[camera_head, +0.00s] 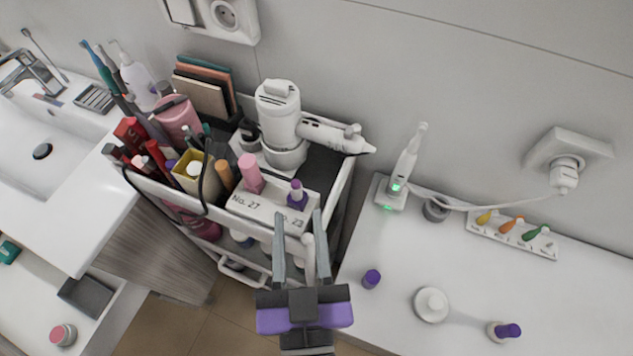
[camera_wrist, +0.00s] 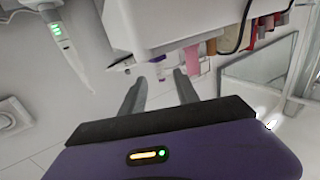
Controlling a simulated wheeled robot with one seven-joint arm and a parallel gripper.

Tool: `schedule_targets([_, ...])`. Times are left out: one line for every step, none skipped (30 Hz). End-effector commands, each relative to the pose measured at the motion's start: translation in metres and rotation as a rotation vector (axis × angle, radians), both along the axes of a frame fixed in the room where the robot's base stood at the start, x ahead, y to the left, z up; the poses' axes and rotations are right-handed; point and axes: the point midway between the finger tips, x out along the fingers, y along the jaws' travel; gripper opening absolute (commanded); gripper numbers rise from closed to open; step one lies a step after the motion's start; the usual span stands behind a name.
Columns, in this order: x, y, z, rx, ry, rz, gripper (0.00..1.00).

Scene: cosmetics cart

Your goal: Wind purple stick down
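The purple stick (camera_head: 297,195) stands upright in the white holder (camera_head: 262,215) at the cart's front right, by a label reading about "22". Its base and tip are purple, with a paler band between. In the wrist view the stick (camera_wrist: 160,67) shows small, beyond and between my fingertips. My gripper (camera_head: 298,214) is open and empty, with its two fingers apart, just in front of the holder. In the wrist view my gripper (camera_wrist: 162,76) also has nothing between its fingers. I cannot tell the exact gap between fingertips and stick. A loose purple cap (camera_head: 371,279) stands on the right counter.
A pink stick (camera_head: 250,174) stands left of the purple one in the holder. A white hair dryer (camera_head: 280,115) is behind. Crowded bottles and tubes fill the cart's left.

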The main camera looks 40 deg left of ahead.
Motion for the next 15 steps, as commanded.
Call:
schedule_targets([0.006,0.004,0.003,0.001,-0.003,-0.001,0.37])
schedule_targets([0.009,0.007,0.003,0.001,-0.002,-0.001,0.37])
schedule_targets([0.014,0.011,0.004,0.001,-0.003,-0.002,0.37])
schedule_targets([0.017,0.014,0.004,0.001,-0.002,-0.002,0.37])
schedule_targets([0.021,0.017,0.003,0.001,-0.002,-0.002,0.37])
schedule_targets([0.025,0.021,0.004,0.001,-0.002,-0.002,0.37])
schedule_targets([0.029,0.024,0.003,0.0,-0.003,-0.002,0.37])
schedule_targets([0.032,0.026,0.004,0.001,-0.002,-0.002,0.37])
schedule_targets([0.036,0.029,0.003,0.001,-0.002,-0.002,0.37])
schedule_targets([0.039,0.032,0.003,0.001,-0.002,-0.002,0.37])
schedule_targets([0.041,0.034,0.003,0.001,-0.002,-0.002,0.37])
schedule_targets([0.044,0.036,0.002,0.001,-0.002,-0.002,0.37])
schedule_targets([0.045,0.038,0.002,0.0,-0.001,-0.002,0.37])
schedule_targets([0.047,0.039,0.002,0.0,-0.001,-0.002,0.37])
schedule_targets([0.049,0.041,0.002,0.001,-0.001,-0.002,0.37])
